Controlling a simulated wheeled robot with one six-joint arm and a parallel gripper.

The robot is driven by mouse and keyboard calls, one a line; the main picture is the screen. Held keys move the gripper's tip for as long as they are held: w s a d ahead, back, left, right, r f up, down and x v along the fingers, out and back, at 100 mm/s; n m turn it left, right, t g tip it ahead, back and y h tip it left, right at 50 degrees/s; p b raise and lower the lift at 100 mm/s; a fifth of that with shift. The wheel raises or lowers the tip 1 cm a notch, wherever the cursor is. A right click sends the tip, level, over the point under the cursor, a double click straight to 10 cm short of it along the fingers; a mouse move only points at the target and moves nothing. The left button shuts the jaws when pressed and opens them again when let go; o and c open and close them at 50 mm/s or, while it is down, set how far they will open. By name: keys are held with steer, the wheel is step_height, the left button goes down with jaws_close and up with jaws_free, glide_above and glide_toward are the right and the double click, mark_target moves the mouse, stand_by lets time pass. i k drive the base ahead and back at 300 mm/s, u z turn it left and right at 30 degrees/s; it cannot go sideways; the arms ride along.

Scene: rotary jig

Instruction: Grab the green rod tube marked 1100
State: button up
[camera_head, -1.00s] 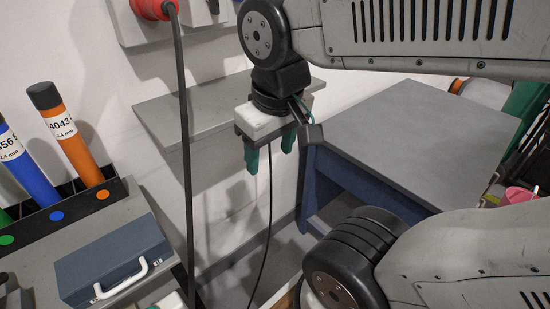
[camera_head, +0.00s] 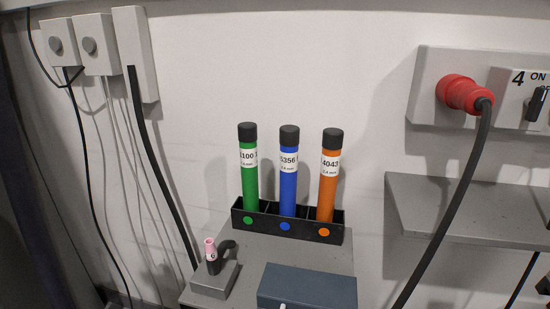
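The green rod tube (camera_head: 250,185) with a black cap stands in the left slot of a black rack (camera_head: 262,222). A blue tube (camera_head: 288,190) labelled 5356 or similar stands in the middle slot, and an orange tube (camera_head: 327,195) labelled 4043 stands in the right slot. The rack front has a green, a blue and an orange dot under the matching tubes. The tube bottoms are hidden inside the rack. My gripper is out of view.
The rack stands at the back of a grey bench (camera_head: 215,275) against the wall. In front are a blue-grey case (camera_head: 307,288) and a small grey block (camera_head: 214,280) with a pink-tipped torch piece (camera_head: 211,250). A grey shelf (camera_head: 470,215) and a cable from a red plug (camera_head: 463,93) are at right.

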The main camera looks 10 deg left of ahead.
mark_target(246, 131)
steer(key=z, duration=0.5)
steer(key=k, duration=1.2)
steer(key=u, duration=1.1)
steer(key=i, duration=0.4)
steer(key=z, duration=0.05)
steer(key=k, duration=0.4)
steer(key=z, duration=0.7)
steer(key=i, duration=0.5)
steer(key=u, duration=0.7)
